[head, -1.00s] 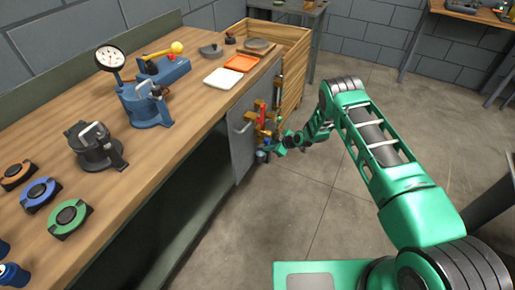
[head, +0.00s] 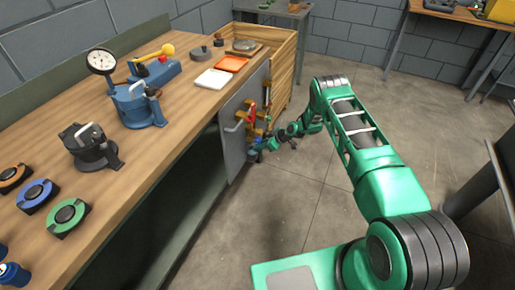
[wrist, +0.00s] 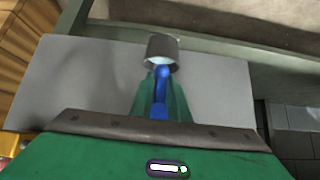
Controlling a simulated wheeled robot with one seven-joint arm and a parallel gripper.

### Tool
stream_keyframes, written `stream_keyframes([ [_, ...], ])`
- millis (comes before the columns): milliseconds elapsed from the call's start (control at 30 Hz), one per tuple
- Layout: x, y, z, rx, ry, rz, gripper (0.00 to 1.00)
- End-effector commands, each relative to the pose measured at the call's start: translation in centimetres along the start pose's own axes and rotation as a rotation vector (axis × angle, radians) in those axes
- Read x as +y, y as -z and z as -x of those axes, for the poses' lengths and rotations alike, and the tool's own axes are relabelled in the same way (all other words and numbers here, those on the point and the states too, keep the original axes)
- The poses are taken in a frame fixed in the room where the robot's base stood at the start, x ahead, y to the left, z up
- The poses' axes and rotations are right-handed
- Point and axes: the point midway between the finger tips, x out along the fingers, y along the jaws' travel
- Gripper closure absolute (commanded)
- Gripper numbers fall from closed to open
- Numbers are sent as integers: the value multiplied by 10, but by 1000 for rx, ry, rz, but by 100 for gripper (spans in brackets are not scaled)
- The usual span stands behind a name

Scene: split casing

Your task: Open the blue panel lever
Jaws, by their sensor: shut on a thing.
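The blue panel lever (wrist: 160,88) shows in the wrist view as a narrow blue bar running up to a dark grey cylindrical pivot (wrist: 162,46). My gripper (wrist: 163,80) has its green fingers on both sides of the bar and is shut on it. Behind it is a flat grey panel (wrist: 85,75). In the head view the grey panel (head: 233,148) hangs upright at the bench's front side, and my gripper (head: 258,149) is at its lower right edge. The lever is small and mostly hidden there by my gripper.
Red and orange fittings (head: 253,118) are on the panel just above my gripper. A wooden crate (head: 284,75) stands behind the panel. The workbench (head: 150,150) carries gauges, clamps and trays.

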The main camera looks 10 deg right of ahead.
Motion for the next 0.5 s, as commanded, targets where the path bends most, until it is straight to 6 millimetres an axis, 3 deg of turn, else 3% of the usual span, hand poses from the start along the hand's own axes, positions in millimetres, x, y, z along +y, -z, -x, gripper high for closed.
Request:
stream_keyframes([
  [33,-3,-12,-1,-18,5,-8,100],
  [133,-3,-13,0,-19,5,-8,100],
  [167,-3,-13,0,-19,5,-9,80],
  [200,-3,-13,0,-18,5,-9,71],
  [500,-1,-6,1,-8,2,-4,69],
])
